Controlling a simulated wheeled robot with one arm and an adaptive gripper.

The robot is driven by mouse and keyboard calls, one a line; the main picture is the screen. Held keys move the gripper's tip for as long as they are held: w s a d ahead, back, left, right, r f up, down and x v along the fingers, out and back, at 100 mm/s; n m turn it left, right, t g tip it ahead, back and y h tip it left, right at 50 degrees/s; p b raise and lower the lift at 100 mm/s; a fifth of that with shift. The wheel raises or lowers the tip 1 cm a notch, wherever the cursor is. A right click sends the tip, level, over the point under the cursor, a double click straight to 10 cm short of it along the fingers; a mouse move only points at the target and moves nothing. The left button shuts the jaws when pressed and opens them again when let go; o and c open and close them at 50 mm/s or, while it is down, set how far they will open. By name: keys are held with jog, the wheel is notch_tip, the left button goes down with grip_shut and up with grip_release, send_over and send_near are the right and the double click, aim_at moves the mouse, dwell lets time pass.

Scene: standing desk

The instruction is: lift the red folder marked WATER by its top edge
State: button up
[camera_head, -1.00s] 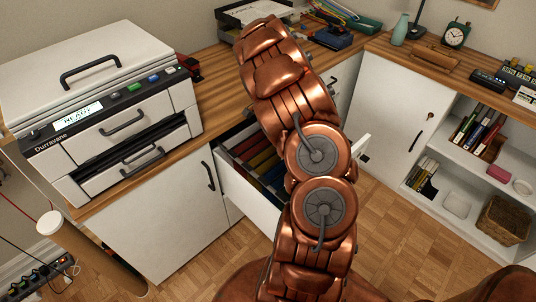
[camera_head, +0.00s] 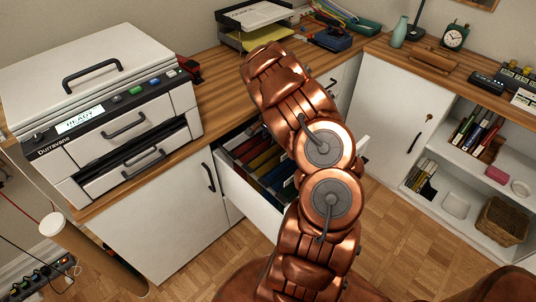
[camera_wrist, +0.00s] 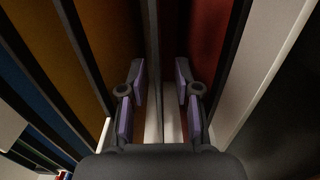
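An open drawer (camera_head: 250,196) in the white cabinet holds a row of coloured folders, with red, yellow and blue ones showing. In the wrist view a red folder (camera_wrist: 209,38) shows its dark red face towards the right, with a dark edge beside it. No WATER marking is readable. My gripper (camera_wrist: 157,88) is open, its two purple-padded fingers apart and pointing down among the folders. A thin grey upright edge runs between the fingers; I cannot tell which folder it belongs to. In the head view my arm hides the gripper and part of the drawer.
A yellow-orange folder (camera_wrist: 100,40) stands left of the fingers, and a pale drawer wall (camera_wrist: 262,60) is close on the right. A printer (camera_head: 100,100) stands on the left counter. A paper tray (camera_head: 255,15) is at the back. Open shelves (camera_head: 480,150) stand right.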

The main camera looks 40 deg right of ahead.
jog(key=shift+c, duration=0.4)
grip_shut()
dwell(0.4)
notch_tip(320, 180, up, 28)
jog(key=b, duration=0.1)
jog(key=shift+b, duration=0.4)
jog(key=shift+r, duration=0.1)
jog(key=shift+r+p, duration=1.65)
jog(key=shift+r, duration=0.85)
